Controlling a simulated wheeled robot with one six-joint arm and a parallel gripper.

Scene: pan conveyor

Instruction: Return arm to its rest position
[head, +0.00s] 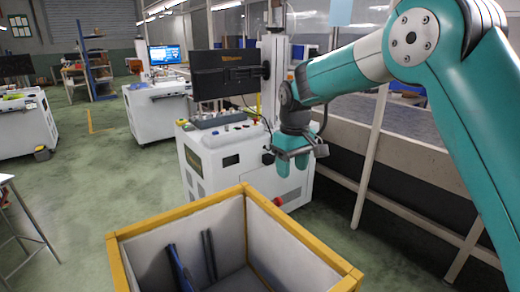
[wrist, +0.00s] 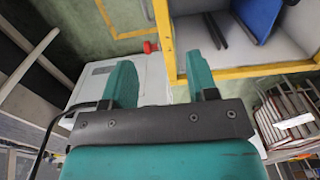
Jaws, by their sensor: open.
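My gripper (head: 293,160) hangs from my teal arm, above and beyond the back right corner of the yellow-rimmed bin. It points down in the head view. In the wrist view its two teal fingers (wrist: 163,82) are spread apart with nothing between them. The arm is raised and bent, with its elbow at the upper right of the head view.
The grey bin with a yellow rim (head: 135,233) stands in front; a blue piece (head: 180,268) and a dark strip (head: 209,255) lean inside. A white machine cabinet (head: 245,170) stands close behind my gripper. A railing (head: 400,213) runs along the right. Green floor is open at left.

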